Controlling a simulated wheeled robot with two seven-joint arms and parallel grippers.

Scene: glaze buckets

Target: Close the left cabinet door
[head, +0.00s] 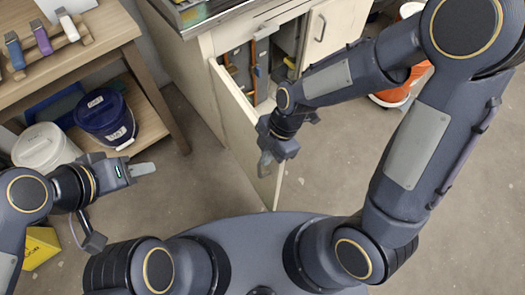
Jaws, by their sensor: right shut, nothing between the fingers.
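The left cabinet door (236,132) is a cream panel in the head view. It stands open, swung out from the cabinet (212,44) toward me, and the shelves inside show. My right gripper (264,165) is shut and empty, pointing down by the door's free edge. It overlaps the edge in the picture, and I cannot tell whether it touches. My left gripper (142,170) is out to the left, away from the door, with nothing visible in it; I cannot make out its finger gap.
The right cabinet door (335,28) with its handle is shut. A wooden bench (95,50) stands left, with a blue bucket (105,120) and a white bucket (42,148) on its lower shelf. An orange bucket (392,98) is behind my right arm. Floor left of the door is clear.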

